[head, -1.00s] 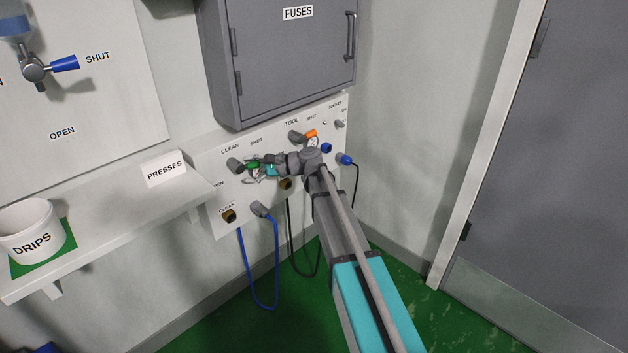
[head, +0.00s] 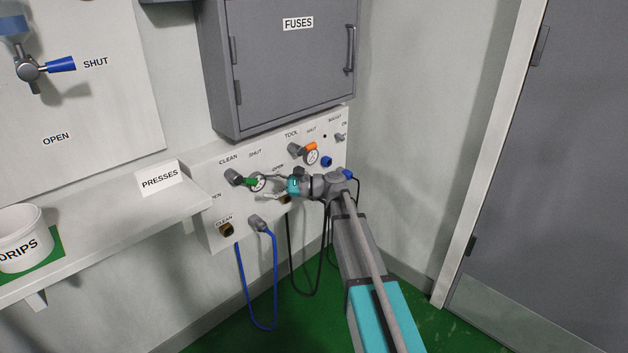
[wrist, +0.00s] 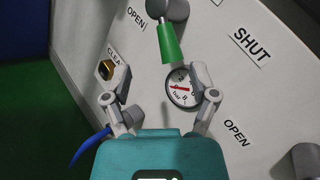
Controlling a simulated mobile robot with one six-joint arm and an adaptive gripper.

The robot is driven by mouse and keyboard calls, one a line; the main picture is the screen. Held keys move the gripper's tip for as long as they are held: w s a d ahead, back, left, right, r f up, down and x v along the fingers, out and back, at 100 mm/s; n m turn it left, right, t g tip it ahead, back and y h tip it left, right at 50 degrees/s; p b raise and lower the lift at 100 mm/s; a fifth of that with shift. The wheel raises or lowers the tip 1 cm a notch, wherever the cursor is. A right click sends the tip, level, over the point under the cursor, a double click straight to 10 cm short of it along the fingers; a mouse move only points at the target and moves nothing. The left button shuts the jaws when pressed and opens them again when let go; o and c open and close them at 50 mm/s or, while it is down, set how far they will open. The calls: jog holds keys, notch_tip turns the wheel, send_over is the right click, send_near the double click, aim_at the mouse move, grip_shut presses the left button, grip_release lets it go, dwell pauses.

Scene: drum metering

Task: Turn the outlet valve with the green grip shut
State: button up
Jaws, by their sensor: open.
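The outlet valve's green grip (head: 251,182) sticks out to the right of its grey hub (head: 233,176) on the white panel. A SHUT label (head: 255,153) is above right of it, and an OPEN label (head: 215,196) is below left of the hub. In the wrist view the green grip (wrist: 170,45) hangs down from the hub, between an OPEN label on the left and the SHUT label (wrist: 252,46) on the right. My gripper (head: 267,187) is open and empty, just right of the grip. In the wrist view its fingers (wrist: 160,84) are spread below the grip's end, apart from it.
A round pressure gauge (wrist: 181,87) sits behind my right finger. A brass fitting (wrist: 106,69) is at the left. An orange-grip valve (head: 308,147) and a second gauge (head: 312,157) are to the right. Blue and black hoses hang below. The fuse cabinet (head: 290,65) overhangs the panel.

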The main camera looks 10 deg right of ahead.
jog(key=v, duration=0.7)
jog(key=s+d+r+n+g+h+p, duration=0.1)
jog(key=s+r+n+h+p, duration=0.3)
jog(key=s+p, duration=0.6)
jog(key=s+d+r+n+g+h+p, duration=0.1)
jog(key=s+r+n+h+p, duration=0.4)
jog(key=p, duration=1.6)
jog(key=s+r+g+h, duration=0.1)
jog(key=s+r+h, duration=0.3)
jog(key=s+r, duration=0.1)
jog(key=shift+r+h+p, duration=0.25)
jog(key=shift+h+p, duration=0.05)
jog(key=shift+p, duration=0.1)
jog(key=shift+d, duration=0.15)
jog(key=s+d+f+n+g+h, duration=0.1)
jog(key=s+d+n+h, duration=0.3)
jog(key=shift+s+d+n, duration=0.15)
jog(key=shift+d+n, duration=0.15)
jog(key=shift+d, duration=0.05)
jog(key=shift+f, duration=0.1)
